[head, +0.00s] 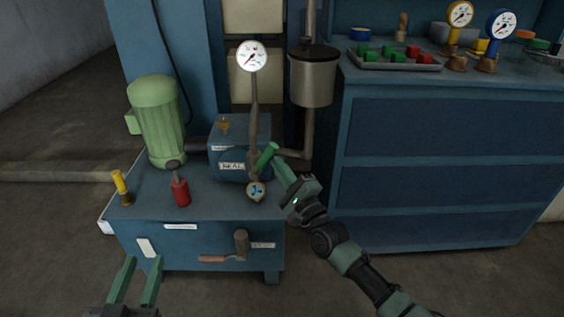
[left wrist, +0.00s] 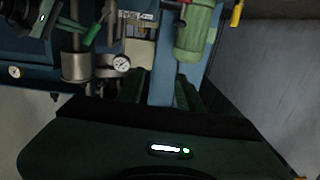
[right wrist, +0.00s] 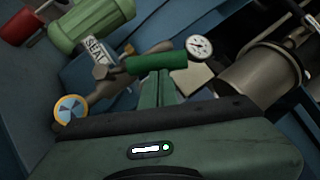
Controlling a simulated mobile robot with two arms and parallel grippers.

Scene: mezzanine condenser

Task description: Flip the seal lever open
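The seal lever has a green grip (head: 267,155) on a metal stem, just right of the SEAL label (head: 232,166) on the blue tank. In the right wrist view the grip (right wrist: 157,62) lies crosswise over the fingertips. My right gripper (head: 278,168) has its fingers close together, with the tips at the grip; whether they touch it is hard to tell. The grip lies across the fingers rather than clearly between them. My left gripper (head: 141,262) is open and empty, low in front of the blue bench.
A white gauge (head: 252,56) stands on a pipe above the lever, and a metal canister (head: 313,76) hangs to its right. A blue-faced dial (head: 256,191) sits just below. A green motor (head: 156,120) and red-bodied part (head: 180,188) stand left. A blue cabinet (head: 430,165) stands right.

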